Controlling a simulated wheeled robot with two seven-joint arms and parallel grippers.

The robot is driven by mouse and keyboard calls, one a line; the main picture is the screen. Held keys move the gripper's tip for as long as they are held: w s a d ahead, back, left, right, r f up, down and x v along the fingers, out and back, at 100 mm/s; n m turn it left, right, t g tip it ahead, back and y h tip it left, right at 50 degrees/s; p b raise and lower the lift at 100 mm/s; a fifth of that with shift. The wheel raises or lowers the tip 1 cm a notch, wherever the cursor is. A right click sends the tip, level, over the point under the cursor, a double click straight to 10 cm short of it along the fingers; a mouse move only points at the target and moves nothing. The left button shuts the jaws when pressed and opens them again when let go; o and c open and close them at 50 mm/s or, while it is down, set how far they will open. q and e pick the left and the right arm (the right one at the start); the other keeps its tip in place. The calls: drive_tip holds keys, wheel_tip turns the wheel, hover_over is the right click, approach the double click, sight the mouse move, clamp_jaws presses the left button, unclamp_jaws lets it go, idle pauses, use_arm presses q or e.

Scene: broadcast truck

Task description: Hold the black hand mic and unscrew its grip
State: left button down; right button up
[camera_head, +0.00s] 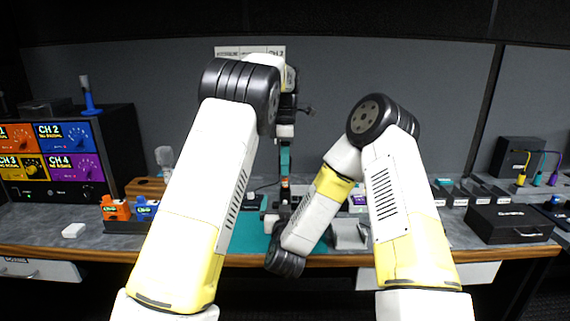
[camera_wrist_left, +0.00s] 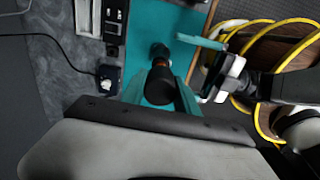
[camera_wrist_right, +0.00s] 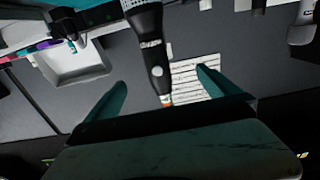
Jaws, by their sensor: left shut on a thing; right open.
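My left gripper (camera_head: 285,170) points down over the teal mat, its teal fingers shut on the black hand mic (camera_wrist_left: 160,88). The mic has an orange band, small in the head view (camera_head: 285,184). In the right wrist view the mic body (camera_wrist_right: 146,30) comes in from the top, with a light button and an orange-and-white band toward its lower end. My right gripper (camera_wrist_right: 162,78) is open, with one teal finger on each side of the mic's lower end in that picture.
The teal mat (camera_head: 252,246) lies on the bench under the grippers. A pale tray (camera_head: 349,236) is right of it. Orange (camera_head: 115,208) and blue (camera_head: 145,208) units stand left. A black case (camera_head: 509,223) sits far right. Coiled yellow cable (camera_wrist_left: 262,50) shows in the left wrist view.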

drive_tip(key=s, duration=0.4)
drive_tip(key=shift+s, duration=0.15)
drive_tip(key=shift+s, duration=0.1)
idle(0.3)
